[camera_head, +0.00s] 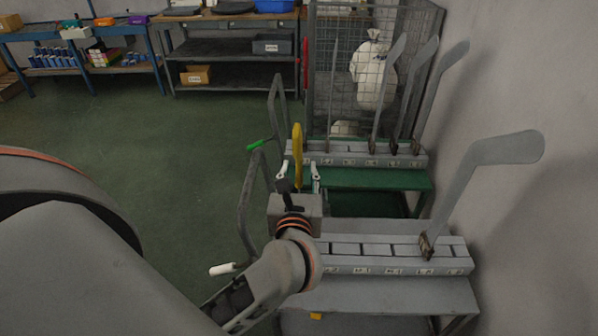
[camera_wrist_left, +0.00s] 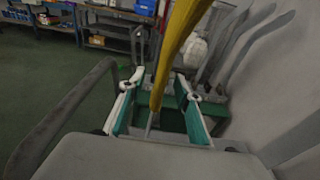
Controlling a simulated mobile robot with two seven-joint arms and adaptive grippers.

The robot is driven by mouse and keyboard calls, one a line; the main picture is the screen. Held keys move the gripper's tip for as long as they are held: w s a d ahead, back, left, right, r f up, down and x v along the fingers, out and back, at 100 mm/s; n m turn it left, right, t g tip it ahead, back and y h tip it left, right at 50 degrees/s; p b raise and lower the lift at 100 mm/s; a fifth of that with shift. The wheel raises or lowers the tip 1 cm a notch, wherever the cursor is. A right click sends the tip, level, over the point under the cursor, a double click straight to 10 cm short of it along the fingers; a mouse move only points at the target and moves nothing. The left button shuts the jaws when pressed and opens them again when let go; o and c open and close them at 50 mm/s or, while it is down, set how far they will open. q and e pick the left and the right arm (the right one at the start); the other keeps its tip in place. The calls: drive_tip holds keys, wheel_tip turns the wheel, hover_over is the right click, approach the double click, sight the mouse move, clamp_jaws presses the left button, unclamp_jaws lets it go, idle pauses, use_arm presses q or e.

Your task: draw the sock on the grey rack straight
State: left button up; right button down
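A yellow sock (camera_head: 297,150) on an upright, narrow board shows in the head view just beyond my left gripper. In the left wrist view the sock (camera_wrist_left: 178,40) runs from the top edge down between the fingers, narrowing to a thin grey stem. My left gripper (camera_head: 299,172) has its fingers apart on either side of the board; in the left wrist view its green pads (camera_wrist_left: 157,112) stand clear of the stem. The near grey rack (camera_head: 390,252) has labelled slots and one bare grey board. The foot of the yellow sock's board is hidden behind my gripper. My right gripper is out of view.
A second rack (camera_head: 350,155) on a green table holds several bare grey boards. Bent grey tube handles (camera_head: 247,205) stand left of the racks. A wire cage (camera_head: 345,60) with white sacks is behind. A wall closes the right side; green floor lies free at left.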

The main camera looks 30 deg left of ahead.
use_arm(q)
drive_tip(key=shift+f+v, duration=0.2)
drive_tip(key=shift+v, duration=0.9)
drive_tip(key=shift+f+v, duration=0.15)
drive_tip(key=shift+v, duration=0.95)
drive_tip(key=v, duration=0.4)
drive_tip(key=shift+s+d+f, duration=0.15)
drive_tip(key=shift+s+d, duration=0.05)
drive_tip(key=shift+s, duration=0.05)
